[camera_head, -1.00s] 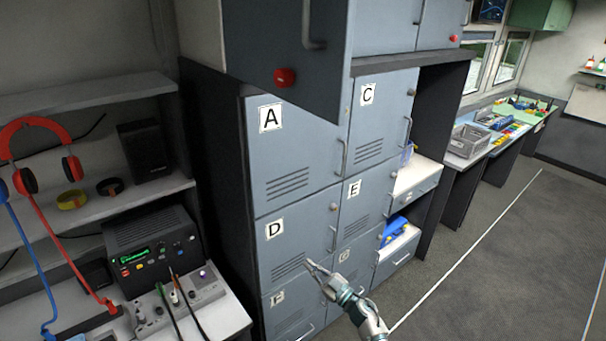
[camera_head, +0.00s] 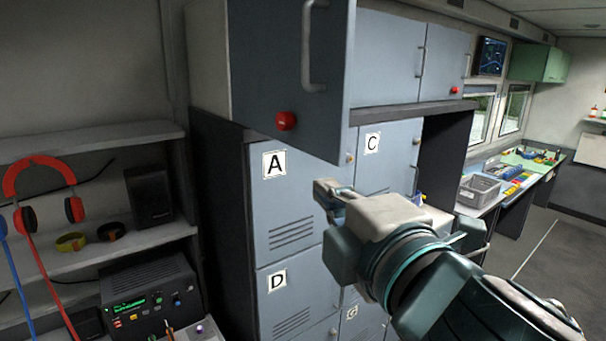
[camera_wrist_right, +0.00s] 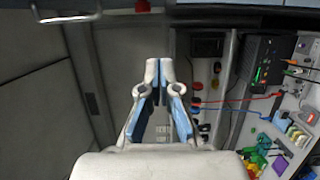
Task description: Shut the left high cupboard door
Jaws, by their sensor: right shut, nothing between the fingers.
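The left high cupboard door (camera_head: 285,85) stands open, swung out from the upper cabinet toward me. It is grey-blue, with a long bar handle (camera_head: 313,50) and a red knob (camera_head: 286,121) near its lower edge. My right gripper (camera_head: 326,187) is shut and empty, below the door's lower edge and in front of the lockers, apart from the door. In the wrist view its closed fingertips (camera_wrist_right: 158,68) point up the picture. A bar handle (camera_wrist_right: 68,18) and a red knob (camera_wrist_right: 142,6) show at that view's top edge. My left gripper is out of view.
Lockers A (camera_head: 295,205), C (camera_head: 388,155) and D stand shut below. The neighbouring high cupboard door (camera_head: 383,55) is shut. Shelves with red headphones (camera_head: 43,195) and an instrument box (camera_head: 150,295) are at left. Open floor lies at right.

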